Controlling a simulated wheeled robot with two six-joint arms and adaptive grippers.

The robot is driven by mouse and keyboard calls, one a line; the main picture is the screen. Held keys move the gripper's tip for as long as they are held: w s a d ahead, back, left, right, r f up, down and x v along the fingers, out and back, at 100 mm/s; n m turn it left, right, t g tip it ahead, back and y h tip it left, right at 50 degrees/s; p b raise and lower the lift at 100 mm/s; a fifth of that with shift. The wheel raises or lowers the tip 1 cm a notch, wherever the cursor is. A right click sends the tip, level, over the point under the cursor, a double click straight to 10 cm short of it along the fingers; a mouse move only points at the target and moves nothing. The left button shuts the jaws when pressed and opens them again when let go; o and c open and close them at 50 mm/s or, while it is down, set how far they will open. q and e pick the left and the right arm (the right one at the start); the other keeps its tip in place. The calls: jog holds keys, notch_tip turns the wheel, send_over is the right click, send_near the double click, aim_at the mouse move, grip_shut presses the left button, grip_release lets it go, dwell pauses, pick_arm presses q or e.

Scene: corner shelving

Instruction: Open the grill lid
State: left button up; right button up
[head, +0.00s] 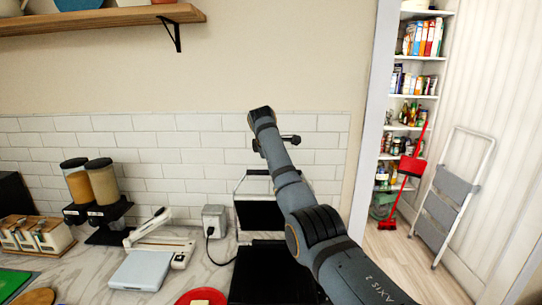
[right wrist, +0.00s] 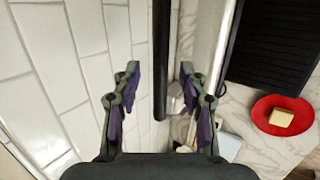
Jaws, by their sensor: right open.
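The grill has a black ribbed lower plate (head: 262,268) on the counter. Its lid (head: 258,214) stands raised, tilted up toward the tiled wall, with its dark inner face showing. The lid's black handle bar (head: 257,172) is at its top edge, partly hidden by my right arm. In the right wrist view my right gripper (right wrist: 160,82) is open, with the handle bar (right wrist: 161,60) between its fingers and apart from both. The lid's pale edge (right wrist: 218,45) is beside the right finger. The ribbed plate (right wrist: 278,38) shows beyond. My left gripper is not in view.
A toaster-like metal box (head: 214,221), a white scale (head: 143,270) and dispensers (head: 102,182) stand to the left. The tiled wall (right wrist: 100,50) is close to the left finger.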

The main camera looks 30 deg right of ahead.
jog(key=v, duration=0.6)
jog(key=shift+r, duration=0.15)
